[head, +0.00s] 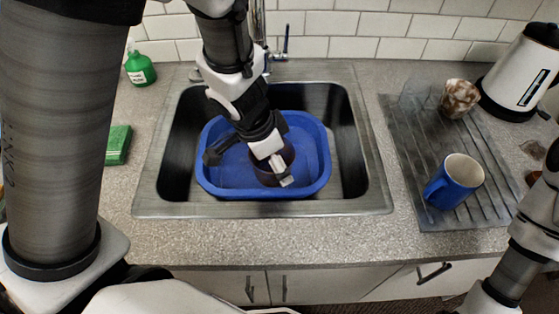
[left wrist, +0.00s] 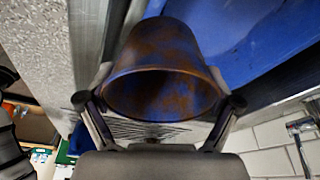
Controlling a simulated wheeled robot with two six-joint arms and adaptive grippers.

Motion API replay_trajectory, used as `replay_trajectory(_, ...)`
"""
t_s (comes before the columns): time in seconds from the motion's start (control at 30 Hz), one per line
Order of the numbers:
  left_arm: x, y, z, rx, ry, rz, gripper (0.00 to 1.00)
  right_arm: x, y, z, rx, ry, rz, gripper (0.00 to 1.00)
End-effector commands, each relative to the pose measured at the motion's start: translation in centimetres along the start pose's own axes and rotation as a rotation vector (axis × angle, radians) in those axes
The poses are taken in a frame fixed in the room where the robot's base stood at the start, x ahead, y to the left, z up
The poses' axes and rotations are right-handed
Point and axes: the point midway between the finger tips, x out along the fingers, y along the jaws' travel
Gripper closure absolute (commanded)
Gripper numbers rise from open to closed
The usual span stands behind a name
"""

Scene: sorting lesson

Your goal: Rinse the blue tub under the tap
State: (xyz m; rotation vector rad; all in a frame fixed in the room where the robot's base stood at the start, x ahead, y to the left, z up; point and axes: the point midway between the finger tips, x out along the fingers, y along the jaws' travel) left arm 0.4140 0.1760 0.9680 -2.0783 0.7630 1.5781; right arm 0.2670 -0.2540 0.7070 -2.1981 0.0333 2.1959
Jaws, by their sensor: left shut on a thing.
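The blue tub (head: 318,178) sits upright in the steel sink (head: 160,208). My left gripper (head: 268,162) is over the tub and shut on a cup (left wrist: 165,48), dark blue with brown stains. In the left wrist view the cup's open mouth faces the camera, between the two fingers. In the head view the arm hides much of the cup; I cannot tell whether it touches the tub's floor. The tap (head: 258,22) stands behind the sink, partly hidden by my arm. I see no running water. My right arm shows at the right edge, its gripper outside the view.
A grey drying rack (head: 410,150) right of the sink holds a blue mug (head: 456,181), a brown-stained cup (head: 459,98) and a clear glass (head: 414,95). A kettle (head: 520,75) stands behind. A green bottle (head: 140,70) and green sponge (head: 118,145) are at left.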

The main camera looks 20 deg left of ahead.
Motion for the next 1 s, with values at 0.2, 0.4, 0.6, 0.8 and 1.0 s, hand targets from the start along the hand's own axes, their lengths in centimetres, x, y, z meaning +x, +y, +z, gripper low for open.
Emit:
replay_trajectory(0.2,0.2,-1.9,-0.7,-0.005,0.003,0.003,0.3,-0.8,0.0,-0.1,0.0,0.002,0.0,0.63)
replay_trajectory(0.4,0.8,-4.2,-1.3,-0.005,0.002,0.002,0.3,-1.7,0.0,-0.1,0.0,0.002,0.0,0.63)
replay_trajectory(0.6,1.4,-6.5,-1.9,-0.006,0.002,0.0,0.3,-3.1,0.0,-0.1,0.0,0.001,0.0,0.63)
replay_trajectory(0.8,1.9,-8.7,-2.5,-0.006,0.001,0.0,0.3,-4.8,0.0,-0.1,0.0,0.002,0.0,0.63)
replay_trajectory(1.0,2.3,-10.6,-3.0,-0.008,0.001,0.0,0.3,-7.2,-0.1,-0.1,0.0,0.001,0.0,0.63)
